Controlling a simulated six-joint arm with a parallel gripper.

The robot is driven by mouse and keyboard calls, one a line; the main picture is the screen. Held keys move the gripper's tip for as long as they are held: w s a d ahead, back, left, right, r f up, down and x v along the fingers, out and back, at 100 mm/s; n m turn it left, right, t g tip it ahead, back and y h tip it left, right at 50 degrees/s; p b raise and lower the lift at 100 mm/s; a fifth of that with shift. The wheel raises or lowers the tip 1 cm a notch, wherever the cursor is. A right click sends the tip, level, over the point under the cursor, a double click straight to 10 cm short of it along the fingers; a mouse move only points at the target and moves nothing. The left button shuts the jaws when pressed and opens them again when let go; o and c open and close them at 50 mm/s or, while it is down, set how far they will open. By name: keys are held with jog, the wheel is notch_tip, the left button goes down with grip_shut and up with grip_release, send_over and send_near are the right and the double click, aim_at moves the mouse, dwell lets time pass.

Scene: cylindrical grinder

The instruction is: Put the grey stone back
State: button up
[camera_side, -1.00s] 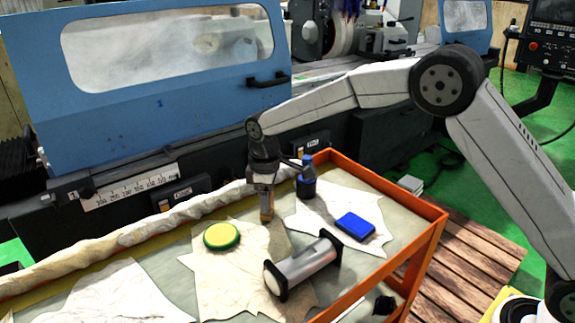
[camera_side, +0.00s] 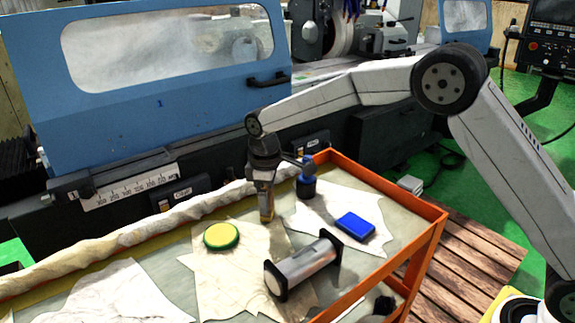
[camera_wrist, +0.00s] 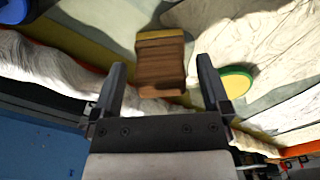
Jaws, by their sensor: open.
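My gripper (camera_side: 264,197) points down over the cart's back middle, and its fingers are open. In the wrist view my gripper (camera_wrist: 162,68) has a brown, wood-like block (camera_wrist: 160,62) with a yellowish end between and beyond its fingertips. A gap shows on either side of the block. In the side view the block (camera_side: 266,217) is a small tan piece right under the fingertips; whether the fingers overlap it is unclear. I cannot make out a stone that is clearly grey.
A yellow-green round tin (camera_side: 221,236) lies left of my gripper, a metal cylinder with black end plates (camera_side: 303,266) in front. A dark blue bottle (camera_side: 306,184) stands close right, near a blue box (camera_side: 355,226). A rolled cloth (camera_side: 130,233) runs along the back edge.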

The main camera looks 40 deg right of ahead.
notch_tip(320, 180, up, 11)
jog(key=shift+r, duration=0.15)
dwell(0.4)
jog(key=shift+d, duration=0.1)
dwell(0.4)
jog(key=s+d+f+m+t, duration=0.1)
jog(key=s+d+f+m, duration=0.2)
jog(key=s, duration=0.5)
jog(key=s+d+f+m, duration=0.3)
jog(key=s+d+f, duration=0.2)
jog(key=s, duration=0.3)
jog(key=s+d+f+m+t, duration=0.1)
jog(key=s+d+f+m, duration=0.2)
jog(key=s, duration=0.6)
jog(key=shift+d+f+t, duration=0.3)
jog(key=shift+d+f, duration=0.55)
jog(key=shift+d, duration=0.05)
